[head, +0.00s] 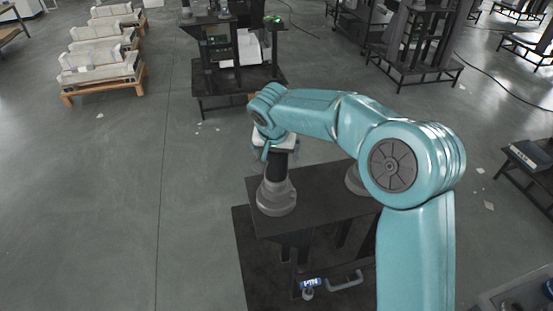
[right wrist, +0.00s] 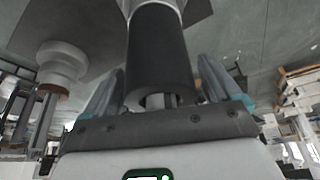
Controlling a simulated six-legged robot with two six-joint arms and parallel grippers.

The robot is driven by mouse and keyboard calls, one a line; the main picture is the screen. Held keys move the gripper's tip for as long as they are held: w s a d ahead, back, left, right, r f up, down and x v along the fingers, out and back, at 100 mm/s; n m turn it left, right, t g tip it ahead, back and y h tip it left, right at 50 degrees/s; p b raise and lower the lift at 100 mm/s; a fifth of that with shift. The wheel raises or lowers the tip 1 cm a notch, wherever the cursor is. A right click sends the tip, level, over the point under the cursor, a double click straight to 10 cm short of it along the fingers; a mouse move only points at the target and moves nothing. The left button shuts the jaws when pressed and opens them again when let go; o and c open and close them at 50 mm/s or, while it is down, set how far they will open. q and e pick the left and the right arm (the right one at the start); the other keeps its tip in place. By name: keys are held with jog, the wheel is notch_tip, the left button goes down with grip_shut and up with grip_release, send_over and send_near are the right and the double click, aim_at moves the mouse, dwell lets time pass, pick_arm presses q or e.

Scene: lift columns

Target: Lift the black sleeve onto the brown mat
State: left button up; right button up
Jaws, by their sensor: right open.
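The black sleeve (head: 279,166) stands upright at a grey round pedestal (head: 276,198) on the dark table (head: 315,197). My right gripper (head: 279,153) is over the sleeve's upper end, and my arm hides part of the scene behind it. In the right wrist view the sleeve (right wrist: 160,50) reaches between the two spread fingers of my right gripper (right wrist: 160,72). The gripper is open, with a finger on each side of the sleeve. Whether a finger touches it I cannot tell. My left gripper is not in view.
A second grey pedestal (head: 356,179) stands to the right on the table, partly hidden by my arm. It also shows in the right wrist view (right wrist: 62,65). A blue-labelled item (head: 311,283) sits low in front. Another dark workstation (head: 240,75) stands behind.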

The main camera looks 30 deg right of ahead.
jog(key=shift+s+a+r, duration=0.1)
jog(key=shift+s+r, duration=0.05)
jog(key=shift+c, duration=0.7)
jog(key=c, duration=1)
jog(key=shift+c, duration=0.2)
jog(key=shift+w+r, duration=0.2)
jog(key=shift+r, duration=0.1)
notch_tip(320, 180, up, 11)
jog(key=shift+f, duration=0.1)
notch_tip(320, 180, up, 9)
jog(key=p, duration=0.2)
jog(key=shift+p, duration=0.3)
